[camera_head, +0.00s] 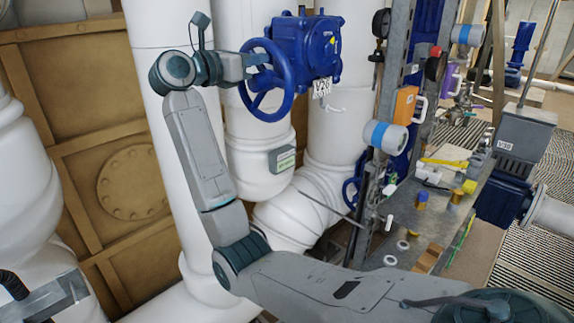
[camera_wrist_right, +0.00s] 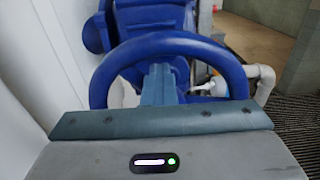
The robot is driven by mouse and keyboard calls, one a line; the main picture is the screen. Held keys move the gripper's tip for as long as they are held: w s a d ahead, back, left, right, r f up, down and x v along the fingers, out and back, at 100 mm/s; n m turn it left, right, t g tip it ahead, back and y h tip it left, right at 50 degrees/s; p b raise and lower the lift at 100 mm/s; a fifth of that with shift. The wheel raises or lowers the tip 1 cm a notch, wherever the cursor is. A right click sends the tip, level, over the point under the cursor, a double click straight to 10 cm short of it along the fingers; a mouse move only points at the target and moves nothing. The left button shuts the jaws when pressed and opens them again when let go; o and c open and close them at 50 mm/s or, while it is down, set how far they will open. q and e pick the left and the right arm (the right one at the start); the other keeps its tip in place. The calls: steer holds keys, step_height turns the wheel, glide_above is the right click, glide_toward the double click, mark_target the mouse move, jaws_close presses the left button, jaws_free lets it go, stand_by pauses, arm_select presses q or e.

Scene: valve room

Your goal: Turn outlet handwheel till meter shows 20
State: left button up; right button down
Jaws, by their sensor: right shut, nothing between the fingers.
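My right gripper (camera_head: 266,62) is at the wheel's upper left, shut and empty. In the right wrist view, the wheel's rim (camera_wrist_right: 165,45) arches beyond the closed fingers (camera_wrist_right: 159,85), which point into the wheel's opening. I cannot tell whether they touch it. No meter reading is legible. My left gripper is out of view.
A grey box with a green-and-white face (camera_head: 282,160) sits on the pipe below the valve. A cluttered metal shelf (camera_head: 440,205) with an upright post (camera_head: 392,70) stands to the right. A brown panelled wall (camera_head: 75,90) is at the left. White pipes crowd the space around the wheel.

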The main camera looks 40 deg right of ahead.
steer(key=shift+w+a+f, duration=0.1)
steer(key=shift+w+f, duration=0.05)
steer(key=shift+w, duration=0.3)
steer(key=shift+w+a+f, duration=0.1)
steer(key=shift+w+f, duration=0.05)
steer(key=shift+w, duration=0.25)
steer(key=shift+w+f+b, duration=0.35)
steer(key=shift+w+b, duration=0.05)
steer(key=shift+s, duration=0.1)
steer(key=shift+s+r, duration=0.5)
steer(key=shift+s, duration=0.4)
steer(key=a+b, duration=0.2)
steer(key=a, duration=0.9)
steer(key=shift+s+a, duration=0.4)
